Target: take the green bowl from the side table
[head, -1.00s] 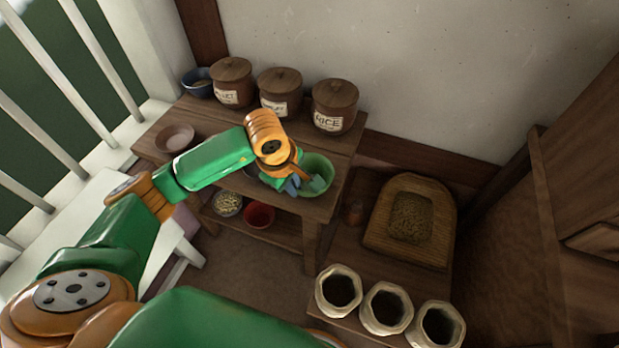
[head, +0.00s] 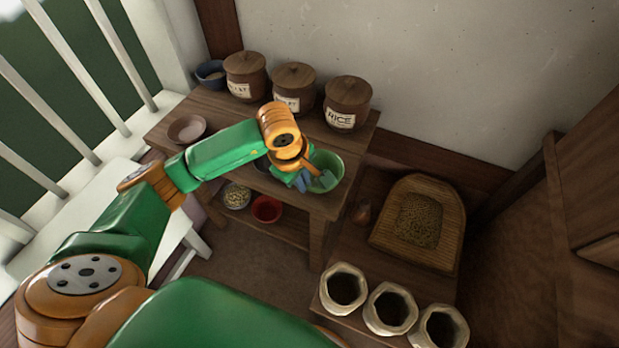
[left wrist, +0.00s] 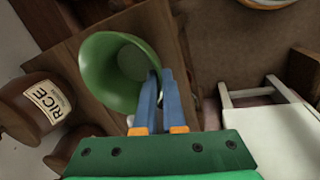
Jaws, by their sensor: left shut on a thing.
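The green bowl (head: 327,169) is at the right front corner of the wooden side table (head: 230,113). My left gripper (head: 313,182) is at the bowl's near left side, its blue fingers shut on the bowl's wall. In the left wrist view the green bowl (left wrist: 112,72) shows its open mouth, and the blue fingers of my left gripper (left wrist: 158,92) close on its rim. I cannot tell whether the bowl touches the table top. My right gripper is not in view.
Lidded jars stand along the table's back, one a rice jar (head: 347,102). A pale bowl (head: 187,129) and a blue bowl (head: 210,73) are at left. A red bowl (head: 267,209) is on the lower shelf. Open sacks (head: 390,308) and a grain scoop tray (head: 417,219) are at right.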

